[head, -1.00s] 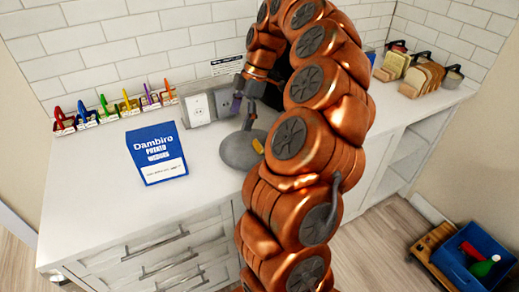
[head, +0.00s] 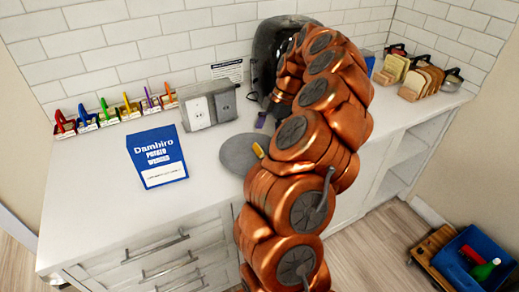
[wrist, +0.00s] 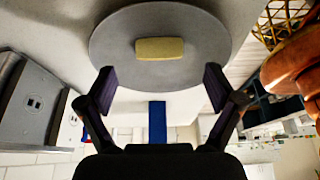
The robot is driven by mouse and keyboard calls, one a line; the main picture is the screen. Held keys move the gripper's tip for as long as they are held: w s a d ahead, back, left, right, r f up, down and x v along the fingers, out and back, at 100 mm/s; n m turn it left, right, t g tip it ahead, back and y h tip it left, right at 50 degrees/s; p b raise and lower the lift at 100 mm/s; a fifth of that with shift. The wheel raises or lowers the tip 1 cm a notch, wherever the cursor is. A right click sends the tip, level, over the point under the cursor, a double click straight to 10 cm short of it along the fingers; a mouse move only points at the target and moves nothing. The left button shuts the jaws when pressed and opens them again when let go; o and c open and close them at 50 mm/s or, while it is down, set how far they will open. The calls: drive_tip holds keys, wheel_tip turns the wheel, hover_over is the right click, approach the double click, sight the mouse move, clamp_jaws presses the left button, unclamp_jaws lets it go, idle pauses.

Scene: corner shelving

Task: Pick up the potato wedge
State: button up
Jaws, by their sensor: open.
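The yellow potato wedge (head: 258,151) lies on a round grey plate (head: 234,158) on the white counter. My arm partly covers the plate's right side in the head view. In the wrist view the wedge (wrist: 160,48) lies near the middle of the plate (wrist: 112,42), ahead of my gripper (wrist: 160,88). The two fingers are spread apart, with nothing between them, and the wedge is beyond their tips. In the head view my gripper is mostly hidden by my arm; a purple fingertip shows behind the plate.
Grey outlet boxes (head: 208,108) and a dark appliance (head: 268,62) stand behind. Several coloured items (head: 115,108) line the wall at left. Bread in a rack (head: 424,80) is at right. The front left counter is clear.

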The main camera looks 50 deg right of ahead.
sight(259, 149)
drive_tip(key=shift+p+x, duration=0.65)
drive_tip(key=shift+x, duration=1.55)
drive_tip(key=c, duration=1)
drive_tip(key=shift+o, duration=0.2)
drive_tip(key=shift+r, duration=0.1)
